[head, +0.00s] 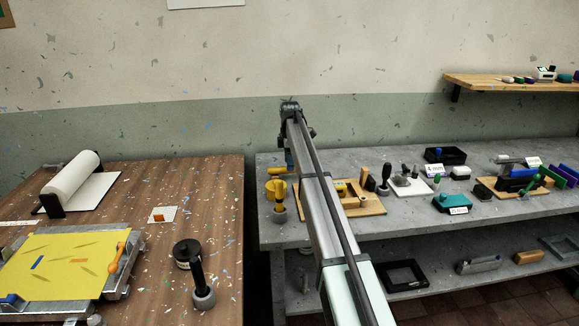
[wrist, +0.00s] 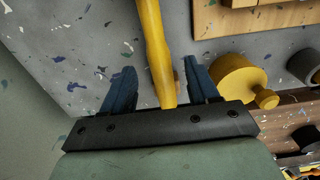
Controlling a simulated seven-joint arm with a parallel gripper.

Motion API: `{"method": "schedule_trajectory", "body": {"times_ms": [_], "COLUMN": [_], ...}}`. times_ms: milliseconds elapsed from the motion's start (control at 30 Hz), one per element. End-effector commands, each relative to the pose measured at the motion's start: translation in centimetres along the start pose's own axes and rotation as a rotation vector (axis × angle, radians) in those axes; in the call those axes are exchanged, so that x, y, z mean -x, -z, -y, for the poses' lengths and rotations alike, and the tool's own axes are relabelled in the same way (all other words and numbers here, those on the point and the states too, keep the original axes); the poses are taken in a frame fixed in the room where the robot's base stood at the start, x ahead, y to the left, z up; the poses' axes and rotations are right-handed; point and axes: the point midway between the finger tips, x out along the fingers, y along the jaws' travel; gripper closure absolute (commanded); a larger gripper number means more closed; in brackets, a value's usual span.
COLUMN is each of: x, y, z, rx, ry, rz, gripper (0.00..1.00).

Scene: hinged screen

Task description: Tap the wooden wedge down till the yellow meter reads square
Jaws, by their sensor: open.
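My gripper (head: 288,160) is over the back left of the grey bench, its blue fingers apart. In the wrist view, a yellow handle (wrist: 154,50) passes between the fingertips (wrist: 160,88); I cannot tell whether they touch it. A yellow round body with a knob (wrist: 238,80) is beside the right finger; it also shows in the head view (head: 275,188). I cannot tell whether it is the yellow meter. On the left table lies a yellow screen (head: 60,262) in a grey frame with an orange handle (head: 119,257). I cannot make out the wooden wedge for sure.
A wooden board (head: 368,207) with blocks lies right of my gripper, partly behind my arm. A grey cylinder (head: 280,214) stands at the bench's front left. A paper roll (head: 70,174), a black canister (head: 187,253) and a black-handled tool (head: 203,297) are on the left table.

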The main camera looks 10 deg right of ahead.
Motion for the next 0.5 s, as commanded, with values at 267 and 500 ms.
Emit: {"method": "schedule_trajectory", "body": {"times_ms": [267, 500], "x": [5.7, 9.4], "y": [0.0, 0.0], "z": [-0.1, -0.1], "rx": [0.000, 0.000], "ry": [-0.002, -0.001], "rz": [0.000, 0.000], "gripper": [0.40, 0.40]}}
